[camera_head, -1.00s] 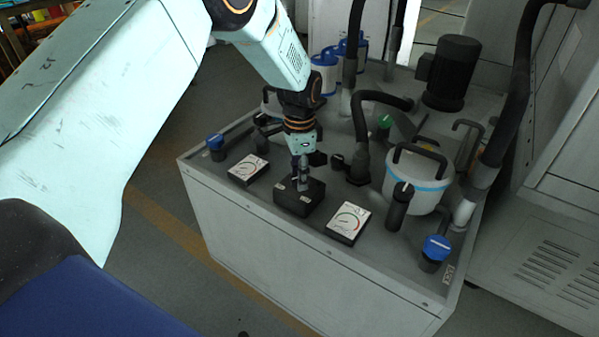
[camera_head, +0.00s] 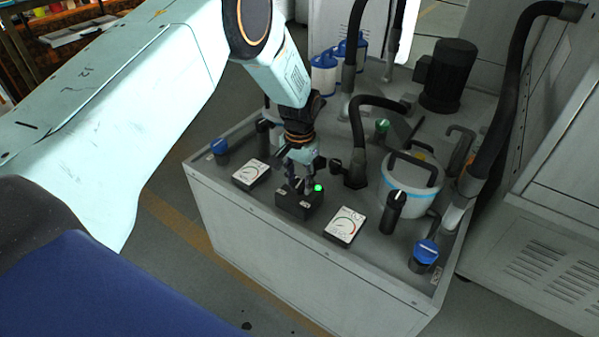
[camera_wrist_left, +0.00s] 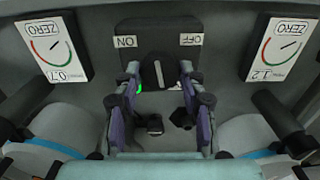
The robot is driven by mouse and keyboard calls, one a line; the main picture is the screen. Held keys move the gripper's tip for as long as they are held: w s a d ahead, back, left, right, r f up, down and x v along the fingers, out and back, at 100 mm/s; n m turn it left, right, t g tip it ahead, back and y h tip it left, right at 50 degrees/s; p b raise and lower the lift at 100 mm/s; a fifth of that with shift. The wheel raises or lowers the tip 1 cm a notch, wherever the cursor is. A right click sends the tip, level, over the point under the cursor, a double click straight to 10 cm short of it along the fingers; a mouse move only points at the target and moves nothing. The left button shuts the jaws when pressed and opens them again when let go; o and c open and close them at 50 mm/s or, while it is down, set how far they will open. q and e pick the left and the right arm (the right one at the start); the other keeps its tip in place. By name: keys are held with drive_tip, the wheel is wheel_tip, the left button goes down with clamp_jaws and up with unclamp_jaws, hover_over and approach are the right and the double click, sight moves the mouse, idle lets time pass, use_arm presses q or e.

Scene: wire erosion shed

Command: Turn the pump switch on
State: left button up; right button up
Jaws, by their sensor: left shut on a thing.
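The pump switch is a black box (camera_head: 292,204) on top of the grey cabinet, between two dial gauges. In the left wrist view, the box (camera_wrist_left: 160,45) has an ON label (camera_wrist_left: 126,41) at the left and an OFF label (camera_wrist_left: 191,40) at the right. A grey lever (camera_wrist_left: 158,73) stands between them. My left gripper (camera_head: 298,187) is down at the box, shut on the lever, with its fingers (camera_wrist_left: 158,80) on either side. A green light (camera_head: 318,188) glows at the box; its glow (camera_wrist_left: 138,87) is partly hidden by a finger in the wrist view.
The left gauge (camera_head: 250,173) and right gauge (camera_head: 344,225) flank the box. Close by are a black hose (camera_head: 382,101), a lidded white pot (camera_head: 411,185), a blue-topped valve (camera_head: 425,254) and a dark motor (camera_head: 448,75). The cabinet's front edge is clear.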

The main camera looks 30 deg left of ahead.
sight(300, 182)
use_arm(q)
drive_tip(key=shift+w+r+n+p, duration=0.1)
drive_tip(key=shift+n+p, duration=0.75)
drive_tip(key=shift+n, duration=1.35)
drive_tip(key=o, duration=1.2)
drive_tip(key=shift+c, duration=0.2)
wheel_tip(300, 182, up, 12)
